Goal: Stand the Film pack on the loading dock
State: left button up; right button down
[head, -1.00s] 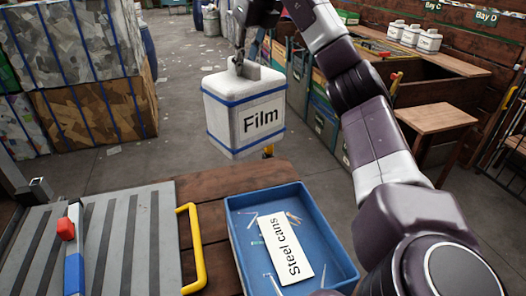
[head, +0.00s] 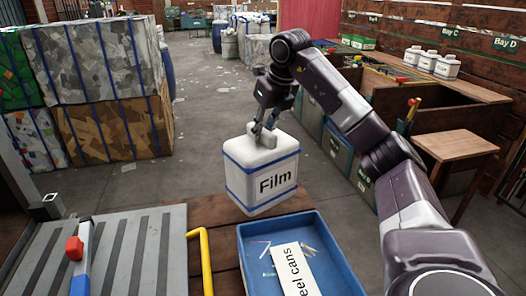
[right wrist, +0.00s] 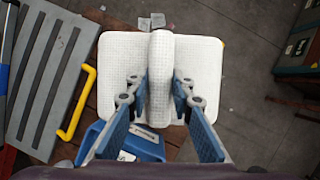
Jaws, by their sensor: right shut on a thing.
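The Film pack (head: 262,177) is a white box-shaped pack with blue bands and the word Film on its front. It hangs upright in front of my body, beside the far edge of the wooden table. My right gripper (head: 264,127) is above it, shut on the raised grip on its top. The right wrist view shows the fingers (right wrist: 161,82) on both sides of the white ridge of the pack (right wrist: 117,75). The pack's underside and any contact below it are hidden. No label reading loading dock shows. My left gripper is not in view.
A blue tray (head: 247,245) with a Steel cans card stands close by the pack. A yellow handle (head: 207,262) and grey ribbed surface (head: 150,250) are left of it. White containers (head: 424,61) stand at the Bay C shelf.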

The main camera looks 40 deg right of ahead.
aim_at(263, 151)
jog(key=shift+f, duration=1.4)
jog(key=shift+f+p, duration=0.4)
jog(key=shift+f, duration=1.35)
jog(key=c, duration=2.1)
grip_release()
jog(key=shift+f, duration=0.2)
jog(key=o, duration=0.4)
jog(key=shift+s, duration=0.1)
jog(key=shift+r, duration=0.1)
